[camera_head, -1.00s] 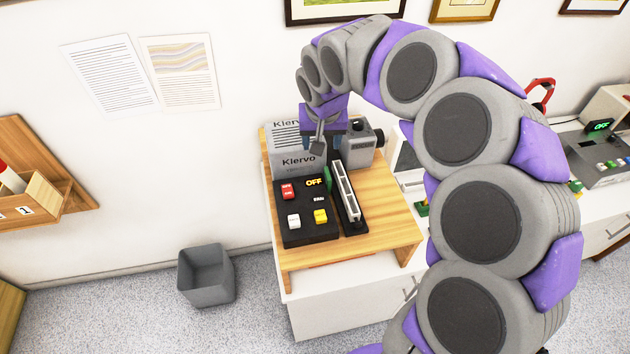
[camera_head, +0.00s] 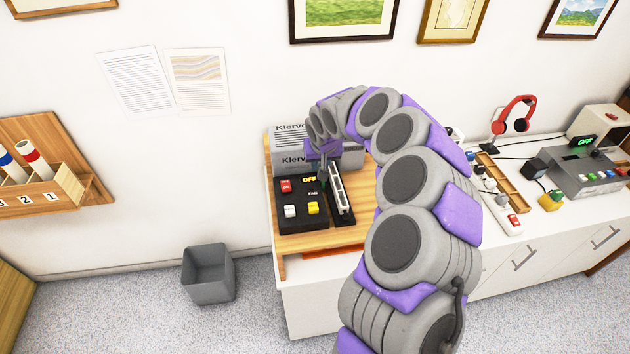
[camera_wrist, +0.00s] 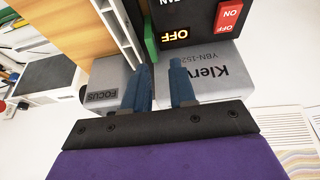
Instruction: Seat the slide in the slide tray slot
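The slide tray (camera_head: 341,190) is a long pale slotted strip in a black holder, beside the black control panel (camera_head: 290,226). In the wrist view, the tray (camera_wrist: 118,22) runs along the upper left. My gripper (camera_wrist: 161,64) points at the scanner, its two blue fingers apart with nothing visible between them. A green piece (camera_wrist: 150,36) stands just beyond the fingertips, between tray and panel; I cannot tell whether it is part of the tray. In the head view my gripper (camera_head: 323,166) is small and partly hidden, over the tray's far end. I cannot make out a separate slide.
The grey Klervo scanner (camera_head: 291,160) stands behind the panel on a wooden stand (camera_head: 300,242); its FOCUS block (camera_wrist: 102,84) is close to my left finger. The counter at right holds red headphones (camera_head: 514,115) and a grey device (camera_head: 580,165). A grey bin (camera_head: 208,275) is on the floor.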

